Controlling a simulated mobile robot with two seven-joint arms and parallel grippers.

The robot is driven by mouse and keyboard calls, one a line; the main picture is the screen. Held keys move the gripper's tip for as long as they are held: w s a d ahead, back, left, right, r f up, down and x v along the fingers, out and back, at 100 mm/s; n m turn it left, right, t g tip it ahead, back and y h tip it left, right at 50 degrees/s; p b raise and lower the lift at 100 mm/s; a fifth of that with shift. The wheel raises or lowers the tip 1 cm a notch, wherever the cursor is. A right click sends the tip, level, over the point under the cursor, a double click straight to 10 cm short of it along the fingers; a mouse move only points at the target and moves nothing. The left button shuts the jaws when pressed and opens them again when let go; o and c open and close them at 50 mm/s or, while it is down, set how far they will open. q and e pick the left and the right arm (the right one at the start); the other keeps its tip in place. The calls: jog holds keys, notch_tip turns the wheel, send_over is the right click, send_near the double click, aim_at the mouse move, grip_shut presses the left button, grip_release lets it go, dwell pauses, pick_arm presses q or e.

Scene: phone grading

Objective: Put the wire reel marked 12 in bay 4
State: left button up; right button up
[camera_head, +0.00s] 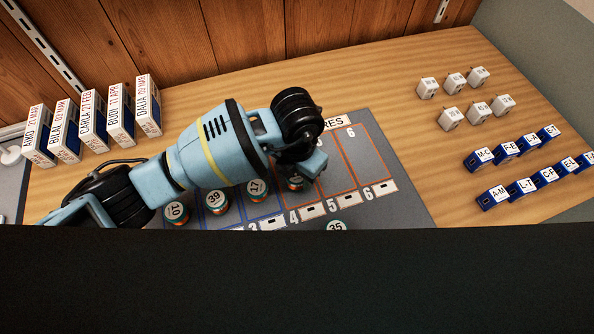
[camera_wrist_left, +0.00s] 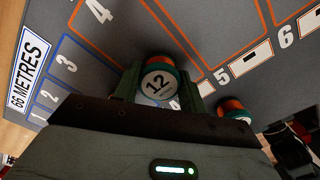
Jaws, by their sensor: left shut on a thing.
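The wire reel marked 12 (camera_wrist_left: 158,82) is teal and orange with a white label. My left gripper (camera_head: 306,176) is shut on it, with one finger on each side in the left wrist view. In the head view the reel (camera_head: 295,183) is mostly hidden by my gripper. Bay 4 (camera_head: 297,203) is an orange-outlined strip on the grey mat. The reel is over the near part of bay 4, close to its number plate. I cannot tell whether it touches the mat. My right gripper is not in view.
Reels marked 10 (camera_head: 176,211), 39 (camera_head: 216,201) and 17 (camera_head: 257,189) stand in the blue bays to the left. A reel marked 35 (camera_head: 336,226) is in front of the plates, partly hidden. Bays 5 and 6 (camera_head: 362,160) look clear. Boxes, white plugs and blue blocks stand farther out.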

pick_arm(q)
jog(key=shift+f, duration=0.15)
jog(key=o, duration=1)
jog(key=shift+c, duration=0.2)
notch_tip(320, 180, up, 12)
jog(key=shift+r+p, duration=0.2)
jog(key=shift+p, duration=0.25)
